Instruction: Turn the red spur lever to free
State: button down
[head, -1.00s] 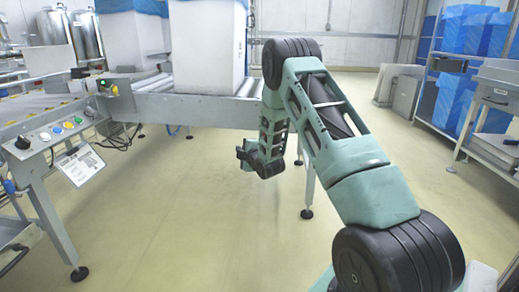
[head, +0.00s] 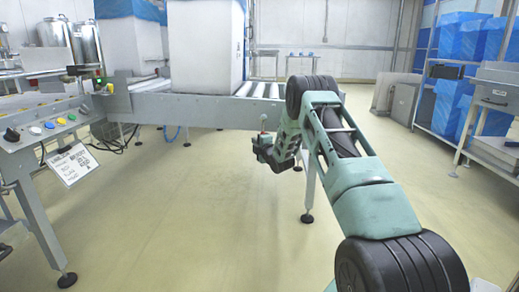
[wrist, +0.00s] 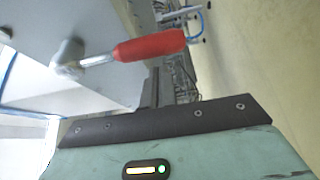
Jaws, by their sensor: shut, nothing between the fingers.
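The red spur lever (wrist: 150,46) shows large in the wrist view, with a red grip and a pale metal hub (wrist: 68,58) on a light grey face. The grip points right, tilted slightly up. My gripper (wrist: 155,88) is shut and empty just below the red grip in that picture. Whether it touches the lever I cannot tell. In the head view my gripper (head: 260,147) is small, in front of the conveyor's right end. The lever cannot be made out clearly there.
The roller conveyor (head: 185,106) runs across the back left, with a white lined box (head: 207,45) on it. A button panel (head: 45,128) stands at left. Shelving with blue-wrapped stacks (head: 460,60) is at right. The floor (head: 170,220) in front is clear.

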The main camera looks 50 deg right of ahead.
jog(key=shift+s+d, duration=0.5)
jog(key=shift+d, duration=0.05)
